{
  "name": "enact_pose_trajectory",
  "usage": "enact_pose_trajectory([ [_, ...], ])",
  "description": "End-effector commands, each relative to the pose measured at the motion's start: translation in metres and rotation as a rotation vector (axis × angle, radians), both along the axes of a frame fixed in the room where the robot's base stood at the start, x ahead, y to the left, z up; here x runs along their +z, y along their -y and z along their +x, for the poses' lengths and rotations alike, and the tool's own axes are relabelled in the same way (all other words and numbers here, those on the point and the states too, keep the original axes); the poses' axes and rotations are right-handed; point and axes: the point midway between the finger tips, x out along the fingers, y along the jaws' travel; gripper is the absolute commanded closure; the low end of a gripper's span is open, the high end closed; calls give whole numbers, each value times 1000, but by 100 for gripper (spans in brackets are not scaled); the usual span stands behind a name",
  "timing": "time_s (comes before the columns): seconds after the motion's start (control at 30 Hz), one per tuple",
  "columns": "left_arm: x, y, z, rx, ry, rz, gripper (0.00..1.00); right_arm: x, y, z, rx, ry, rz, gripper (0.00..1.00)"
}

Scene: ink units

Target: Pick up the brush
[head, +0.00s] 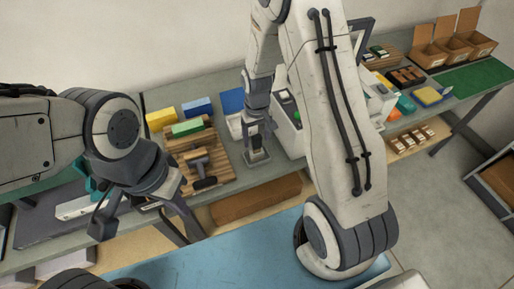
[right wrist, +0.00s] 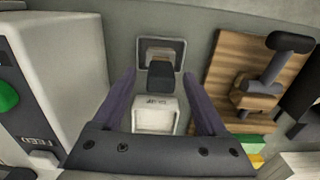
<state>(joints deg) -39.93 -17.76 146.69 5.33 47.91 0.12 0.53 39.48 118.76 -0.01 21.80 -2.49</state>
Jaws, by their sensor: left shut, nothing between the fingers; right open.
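What looks like the brush (right wrist: 160,77), a small dark block with a paler tan-grey end, is at a dark square tray (right wrist: 178,46) in the right wrist view. The tray (head: 257,159) also shows in the head view, on the grey bench. My right gripper (right wrist: 162,105) is open, its two fingers apart on either side of the dark block and of a white, labelled holder (right wrist: 155,117). I cannot tell whether they touch the block. In the head view my right gripper (head: 255,128) points down there and hides part of it. My left gripper (head: 140,205) is shut and empty at the bench's front left.
A wooden board (head: 222,168) with a T-shaped dark-handled tool (head: 200,167) lies left of the tray. A white machine with a green button (head: 285,115) stands close on the right. Yellow (head: 161,119), blue (head: 197,107) and green (head: 187,128) blocks sit behind and on the board.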

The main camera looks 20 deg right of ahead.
Motion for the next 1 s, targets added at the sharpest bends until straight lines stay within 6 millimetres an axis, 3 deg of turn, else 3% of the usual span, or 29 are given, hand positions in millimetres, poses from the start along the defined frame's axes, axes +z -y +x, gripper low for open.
enact_pose_trajectory([
  [0.2,11,0,0,1,0,0,100,-25,-1,-2,0,-3,0,25],
  [0.47,11,0,0,1,0,0,100,-29,-1,-1,0,1,0,25],
  [0.5,11,0,0,1,0,0,100,-29,-1,-1,0,1,0,29],
  [0.7,11,0,0,1,0,0,100,-29,-1,-1,0,1,0,100],
  [1.0,10,0,0,1,0,0,100,-28,-1,-1,0,1,0,100],
])
